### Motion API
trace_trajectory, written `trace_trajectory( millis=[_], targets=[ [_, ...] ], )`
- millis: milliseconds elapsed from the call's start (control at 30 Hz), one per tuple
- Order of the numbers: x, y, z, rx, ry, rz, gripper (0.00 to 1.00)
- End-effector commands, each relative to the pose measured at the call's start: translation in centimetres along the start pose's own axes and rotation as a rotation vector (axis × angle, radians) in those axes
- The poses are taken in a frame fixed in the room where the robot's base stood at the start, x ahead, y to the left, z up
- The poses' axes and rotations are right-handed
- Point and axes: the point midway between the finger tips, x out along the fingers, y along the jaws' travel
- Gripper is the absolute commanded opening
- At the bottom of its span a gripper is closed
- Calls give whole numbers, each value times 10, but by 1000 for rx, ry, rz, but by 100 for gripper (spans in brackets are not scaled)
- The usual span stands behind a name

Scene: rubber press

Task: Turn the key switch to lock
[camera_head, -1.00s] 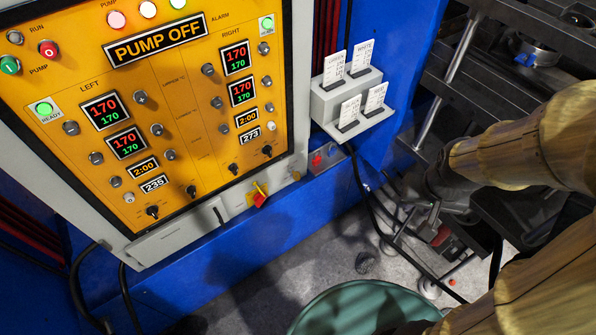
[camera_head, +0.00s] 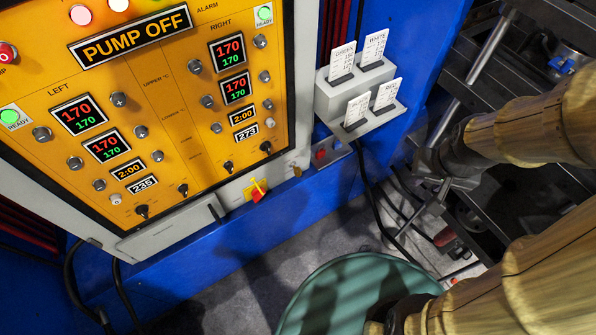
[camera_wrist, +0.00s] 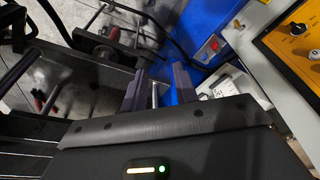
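A small brass-coloured fitting, which looks like the key switch (camera_head: 297,171), sits on the grey lower edge of the control cabinet, right of a red and yellow switch (camera_head: 257,190). It also shows near the top right of the wrist view (camera_wrist: 238,24), with its turned position too small to tell. In the wrist view, my gripper (camera_wrist: 158,80) has its two dark fingers apart. A metal rod shows in the gap between them; I cannot tell its distance. My gripper is to the right of the cabinet, apart from the key switch.
The yellow control panel (camera_head: 160,105) reads "PUMP OFF". A grey card holder (camera_head: 343,101) and a small box with a red button (camera_head: 322,155) stick out right of the cabinet. Black cables hang below. Dark press parts (camera_head: 520,60) surround my arm on the right.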

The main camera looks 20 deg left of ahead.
Motion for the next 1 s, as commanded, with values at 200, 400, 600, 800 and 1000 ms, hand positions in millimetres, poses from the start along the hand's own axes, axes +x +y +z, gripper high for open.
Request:
trace_trajectory(
  millis=[200,400,600,800,1000],
  targets=[
    [65,-4,-17,-52,93,5,29],
    [154,-23,-44,-142,265,-29,29],
    [235,-57,-62,-227,438,-123,29],
    [307,-100,-63,-287,598,-271,29],
    [370,-145,-49,-308,738,-462,29]
  ],
)
